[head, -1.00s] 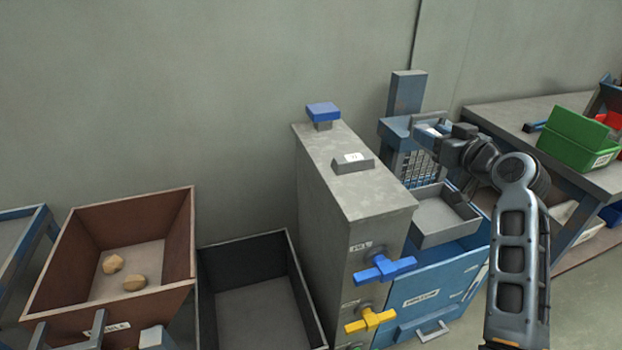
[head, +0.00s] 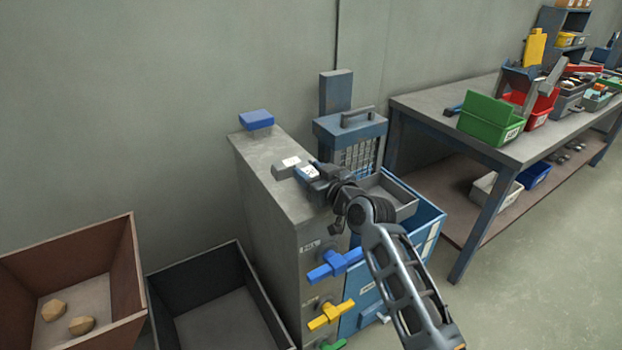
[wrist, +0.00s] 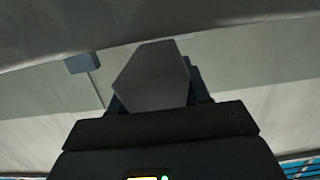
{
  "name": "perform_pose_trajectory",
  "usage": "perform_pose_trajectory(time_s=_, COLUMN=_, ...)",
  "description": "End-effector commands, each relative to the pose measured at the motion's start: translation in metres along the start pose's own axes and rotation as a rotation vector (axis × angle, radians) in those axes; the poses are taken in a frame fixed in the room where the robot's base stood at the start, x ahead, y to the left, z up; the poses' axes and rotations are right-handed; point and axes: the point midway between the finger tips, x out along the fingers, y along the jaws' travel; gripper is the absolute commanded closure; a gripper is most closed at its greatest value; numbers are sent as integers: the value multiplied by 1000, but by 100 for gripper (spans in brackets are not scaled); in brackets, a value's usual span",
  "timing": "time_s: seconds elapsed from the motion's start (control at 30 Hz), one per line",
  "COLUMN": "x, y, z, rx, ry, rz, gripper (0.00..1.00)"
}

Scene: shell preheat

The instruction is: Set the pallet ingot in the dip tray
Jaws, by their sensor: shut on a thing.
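My gripper (head: 312,175) is shut on a grey ingot with a pale label (head: 306,171), over the right side of the grey cabinet's top. In the wrist view the ingot (wrist: 152,78) is a grey block between the dark fingers. Another grey ingot with a white label (head: 283,169) lies on the cabinet top, just left of the held one in the picture. I cannot tell the gap between them. A shallow grey open tray (head: 402,197), probably the dip tray, is right of the cabinet; my arm partly hides it. Its visible inside looks empty.
The grey cabinet (head: 262,172) has a blue-capped post (head: 257,120) and blue, yellow and green handles. A blue slotted unit (head: 350,130) stands behind the tray. Brown (head: 125,270) and dark (head: 222,258) bins are left. A workbench with coloured bins (head: 485,120) is right.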

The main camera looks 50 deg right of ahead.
Motion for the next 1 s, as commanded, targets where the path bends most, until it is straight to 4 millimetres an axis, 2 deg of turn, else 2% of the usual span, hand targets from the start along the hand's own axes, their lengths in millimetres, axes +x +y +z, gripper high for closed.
perform_pose_trajectory(time_s=0.17, x=3, y=0, z=19, rx=0, ry=1, rz=0, gripper=100)
perform_pose_trajectory(time_s=0.57, x=4, y=0, z=23, rx=0, ry=2, rz=1, gripper=100)
perform_pose_trajectory(time_s=0.6, x=4, y=0, z=24, rx=0, ry=0, rz=0, gripper=53)
perform_pose_trajectory(time_s=0.87, x=3, y=0, z=23, rx=0, ry=0, rz=0, gripper=28)
perform_pose_trajectory(time_s=1.0, x=3, y=0, z=23, rx=0, ry=0, rz=0, gripper=28)
